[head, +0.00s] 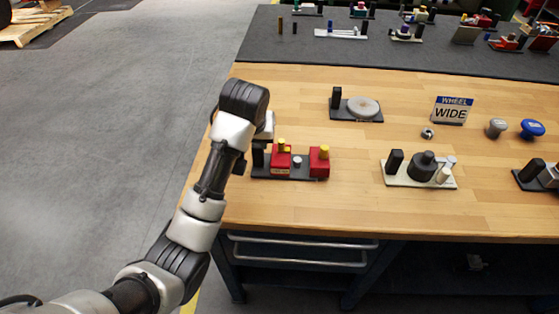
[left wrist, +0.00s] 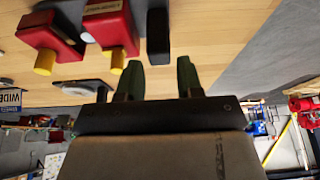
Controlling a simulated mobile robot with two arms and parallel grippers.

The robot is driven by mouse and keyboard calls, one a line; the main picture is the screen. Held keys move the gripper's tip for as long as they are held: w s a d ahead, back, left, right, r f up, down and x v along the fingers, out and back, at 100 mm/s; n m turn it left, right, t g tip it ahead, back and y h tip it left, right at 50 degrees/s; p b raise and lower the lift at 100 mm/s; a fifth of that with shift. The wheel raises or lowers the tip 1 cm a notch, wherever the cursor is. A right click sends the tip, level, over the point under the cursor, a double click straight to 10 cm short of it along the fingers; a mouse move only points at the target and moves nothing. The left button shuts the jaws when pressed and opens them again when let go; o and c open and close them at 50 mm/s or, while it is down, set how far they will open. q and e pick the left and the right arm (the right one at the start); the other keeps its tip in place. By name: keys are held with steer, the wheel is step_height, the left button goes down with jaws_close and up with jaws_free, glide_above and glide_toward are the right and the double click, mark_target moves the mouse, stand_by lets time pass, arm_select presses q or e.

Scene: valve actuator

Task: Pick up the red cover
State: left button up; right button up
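Two red pieces with yellow knobs stand on a dark base plate (head: 307,178) near the table's left end. The left red piece (head: 281,163) and the right red piece (head: 319,163) have a pale round part between them. I cannot tell which is the cover. In the left wrist view, the labelled red piece (left wrist: 112,27) is nearer my gripper than the other red piece (left wrist: 48,35). My left gripper (left wrist: 159,80) is open and empty, its fingers pointing towards a black block (left wrist: 158,35) on the same plate. In the head view, my wrist hides part of it. My right gripper is not in view.
A grey disc on a plate (head: 363,107) lies behind. A white-plate assembly (head: 400,182) stands to the right. A "WHEEL WIDE" sign (head: 453,110), a grey knob (head: 496,127) and a blue knob (head: 532,129) stand further right. The wooden tabletop (head: 300,215) is clear in front.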

mark_target(257, 145)
arm_select(q)
steer(key=x, duration=0.6)
steer(key=shift+w+f, duration=0.2)
steer(key=shift+w, duration=0.15)
steer(key=shift+r, duration=0.1)
jaws_close()
